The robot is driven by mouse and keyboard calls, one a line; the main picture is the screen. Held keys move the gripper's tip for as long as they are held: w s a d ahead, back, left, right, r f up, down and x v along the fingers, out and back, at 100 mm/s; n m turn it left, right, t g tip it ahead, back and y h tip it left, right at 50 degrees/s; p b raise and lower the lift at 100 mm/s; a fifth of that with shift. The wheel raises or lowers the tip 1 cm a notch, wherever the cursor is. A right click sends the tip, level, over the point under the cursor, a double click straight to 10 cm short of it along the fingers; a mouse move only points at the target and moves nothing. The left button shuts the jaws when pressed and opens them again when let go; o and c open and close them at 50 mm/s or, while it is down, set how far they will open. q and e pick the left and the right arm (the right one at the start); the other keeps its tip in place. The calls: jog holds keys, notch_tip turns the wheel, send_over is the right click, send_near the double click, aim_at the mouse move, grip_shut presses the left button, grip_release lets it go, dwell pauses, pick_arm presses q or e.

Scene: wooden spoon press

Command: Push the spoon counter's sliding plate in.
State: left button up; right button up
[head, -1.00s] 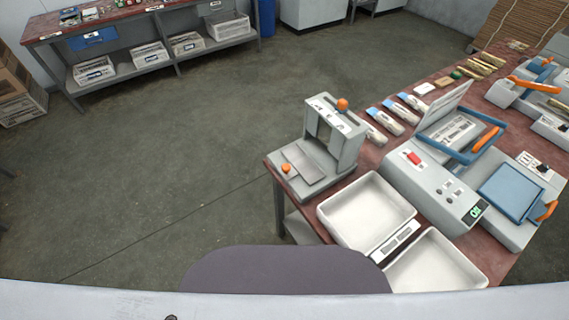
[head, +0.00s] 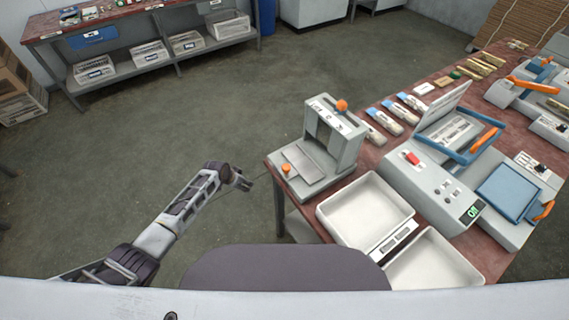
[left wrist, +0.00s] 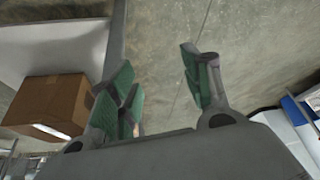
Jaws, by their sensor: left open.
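A grey upright device (head: 343,140) with a window-like opening stands at the left end of the red-brown table. A flat metal plate (head: 303,163) sticks out of its lower front, with an orange knob (head: 286,168) at its outer end. I take this to be the spoon counter and its sliding plate. A second orange knob (head: 341,105) sits on top. My left gripper (head: 245,182) is left of the table, apart from the knob and plate. In the left wrist view its green-padded fingers (left wrist: 158,85) are spread and empty above the floor. My right gripper is not in view.
Two white trays (head: 322,212) lie in front of the device. To its right is a grey machine (head: 425,190) with a display, a blue frame and a blue plate (head: 511,190). Several wrapped packs (head: 392,115) lie behind. Floor left of the table is clear.

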pick_arm(q)
jog(key=w+d+r+m+h, duration=0.1)
jog(key=w+d+r, duration=0.1)
jog(key=r, duration=0.3)
jog(key=w+d+r+m, duration=0.1)
jog(key=w+r, duration=0.2)
jog(key=r, duration=0.3)
notch_tip(320, 180, up, 25)
jog(key=m+g+p, duration=0.1)
jog(key=m+g, duration=0.4)
jog(key=m, duration=0.6)
send_over(286, 167)
jog(key=w+a, duration=0.1)
jog(key=a, duration=0.5)
jog(key=shift+w+d+r+h, duration=0.15)
jog(key=shift+h, duration=0.15)
jog(key=p+x, duration=0.1)
jog(key=x, duration=1.1)
jog(key=shift+x, duration=0.95)
jog(key=shift+w, duration=0.1)
